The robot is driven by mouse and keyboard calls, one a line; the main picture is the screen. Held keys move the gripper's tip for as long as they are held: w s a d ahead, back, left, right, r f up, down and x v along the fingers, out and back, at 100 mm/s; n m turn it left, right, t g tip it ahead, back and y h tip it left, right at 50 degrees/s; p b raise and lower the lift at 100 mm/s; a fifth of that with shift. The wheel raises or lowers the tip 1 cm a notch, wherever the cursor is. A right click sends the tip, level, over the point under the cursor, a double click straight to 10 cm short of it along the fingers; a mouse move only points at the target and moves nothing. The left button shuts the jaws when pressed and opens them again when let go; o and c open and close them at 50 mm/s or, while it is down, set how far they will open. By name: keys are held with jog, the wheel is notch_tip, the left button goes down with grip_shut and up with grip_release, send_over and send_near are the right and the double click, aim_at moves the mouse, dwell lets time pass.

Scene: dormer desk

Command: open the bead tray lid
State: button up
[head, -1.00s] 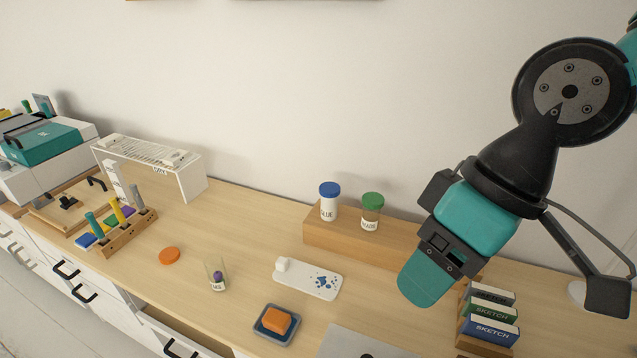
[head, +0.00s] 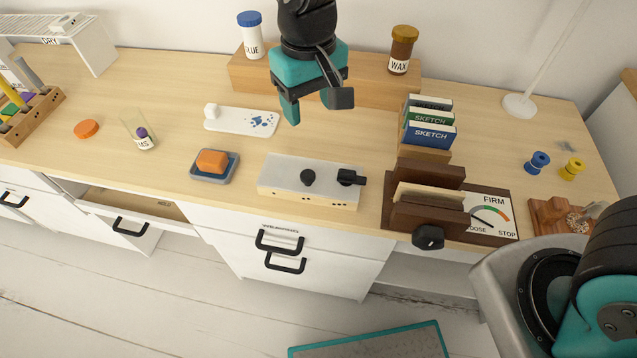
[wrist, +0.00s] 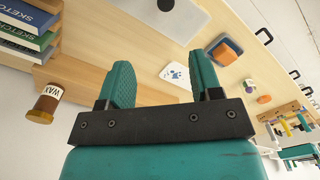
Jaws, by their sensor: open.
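A low wooden box with a pale grey top (head: 290,174) sits at the desk's front edge in the head view. Its top carries a black round knob (head: 308,177) and a black lever (head: 350,178). It may be the bead tray with its lid down, but I read no label saying so. Its grey top shows partly at the top edge of the wrist view (wrist: 180,14). My gripper (head: 308,105) is open and empty, in the air above and behind the box as the head view shows it. Its two teal fingers stand apart in the wrist view (wrist: 160,75).
A wooden riser (head: 375,92) at the back holds a glue jar (head: 251,36) and a wax jar (head: 402,50). Sketch boxes (head: 430,125) and a wooden press with a dial (head: 490,215) stand right. A soap dish (head: 232,172) and white plate (head: 225,119) lie left.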

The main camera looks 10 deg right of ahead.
aim_at(308, 174)
jog(key=f, duration=1.1)
jog(key=a+f, duration=0.1)
jog(key=f, duration=0.5)
jog(key=shift+s+p, duration=0.1)
jog(key=shift+p, duration=0.2)
